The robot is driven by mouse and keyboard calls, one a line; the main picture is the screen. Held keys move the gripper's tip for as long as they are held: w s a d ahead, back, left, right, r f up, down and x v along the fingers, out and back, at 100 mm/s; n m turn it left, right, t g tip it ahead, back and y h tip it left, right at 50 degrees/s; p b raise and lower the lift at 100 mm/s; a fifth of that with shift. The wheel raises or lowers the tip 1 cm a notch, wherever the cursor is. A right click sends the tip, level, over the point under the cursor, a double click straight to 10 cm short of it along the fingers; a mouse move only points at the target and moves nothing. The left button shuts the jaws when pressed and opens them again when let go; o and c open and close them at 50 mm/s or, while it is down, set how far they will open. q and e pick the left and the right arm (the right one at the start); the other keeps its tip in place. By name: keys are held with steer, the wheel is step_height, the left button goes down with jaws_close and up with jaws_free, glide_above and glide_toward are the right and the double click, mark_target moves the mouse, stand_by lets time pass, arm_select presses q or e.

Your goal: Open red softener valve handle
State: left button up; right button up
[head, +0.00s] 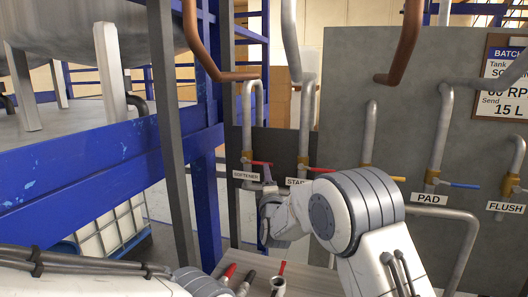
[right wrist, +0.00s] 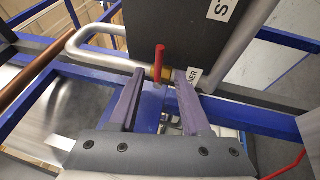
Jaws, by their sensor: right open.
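The red softener valve handle (head: 262,163) sticks out sideways to the right from its brass valve (head: 246,158), above the SOFTENER label (head: 246,175). In the right wrist view the red handle (right wrist: 159,58) shows near the fingertips, between the two fingers in the picture, with brass behind it. My right gripper (head: 268,174) is open and just below the handle in the head view. Its fingers (right wrist: 158,82) stand on either side of the handle; I cannot tell whether either touches it. The right finger partly hides the label. My left arm shows at the lower left; its gripper is out of view.
The STARCH-side valve pipe (head: 305,125) stands close to the right, its label partly hidden by my right arm. PAD (head: 432,199) and FLUSH (head: 505,207) valves are farther right. A blue frame (head: 90,160) and grey post (head: 172,130) stand left. Red-handled tools (head: 228,272) lie below.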

mark_target(257, 162)
steer(key=shift+p+x, duration=3)
steer(key=shift+x, duration=2.15)
jaws_close()
